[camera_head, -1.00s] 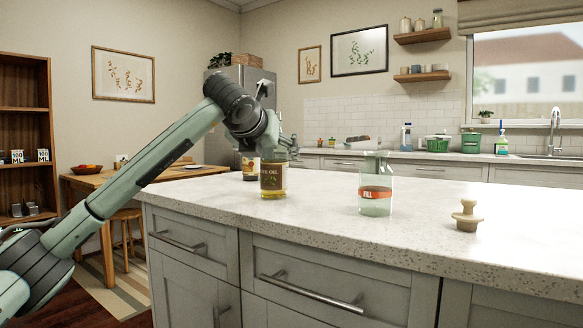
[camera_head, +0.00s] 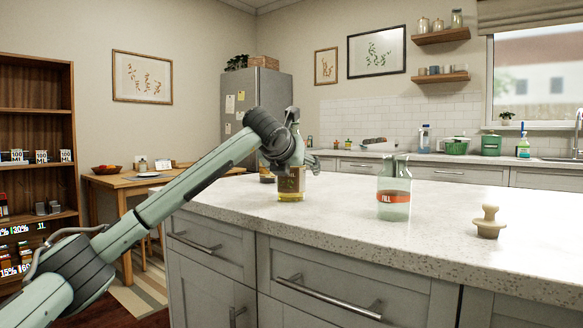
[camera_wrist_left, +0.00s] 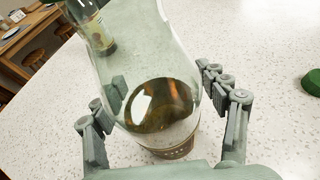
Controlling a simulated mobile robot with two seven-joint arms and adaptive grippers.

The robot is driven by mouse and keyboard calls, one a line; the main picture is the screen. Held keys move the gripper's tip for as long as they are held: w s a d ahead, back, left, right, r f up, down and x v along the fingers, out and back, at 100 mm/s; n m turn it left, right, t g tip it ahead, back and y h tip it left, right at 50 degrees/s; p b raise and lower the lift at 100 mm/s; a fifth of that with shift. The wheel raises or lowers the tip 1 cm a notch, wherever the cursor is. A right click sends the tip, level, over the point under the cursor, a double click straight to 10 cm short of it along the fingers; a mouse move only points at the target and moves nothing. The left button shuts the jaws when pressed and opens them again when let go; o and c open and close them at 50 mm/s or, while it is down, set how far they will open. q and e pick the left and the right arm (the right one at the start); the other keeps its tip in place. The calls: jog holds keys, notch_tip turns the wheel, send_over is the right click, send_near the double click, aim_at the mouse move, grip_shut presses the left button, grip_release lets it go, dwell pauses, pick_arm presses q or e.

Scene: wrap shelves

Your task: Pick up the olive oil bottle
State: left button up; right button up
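The olive oil bottle (camera_head: 291,184) stands upright on the counter, its lower part showing in the head view and its upper part hidden by my gripper. In the left wrist view the clear bottle (camera_wrist_left: 165,105) with dark oil stands between the fingers. My right gripper is not in view.
A second bottle (camera_wrist_left: 97,30) stands behind on the speckled counter (camera_head: 345,224). A green round thing (camera_wrist_left: 312,81) is at the wrist view's right edge.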

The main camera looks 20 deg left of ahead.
pick_arm(q)
grip_shut()
dwell(0.3)
jog(key=shift+r, duration=0.15)
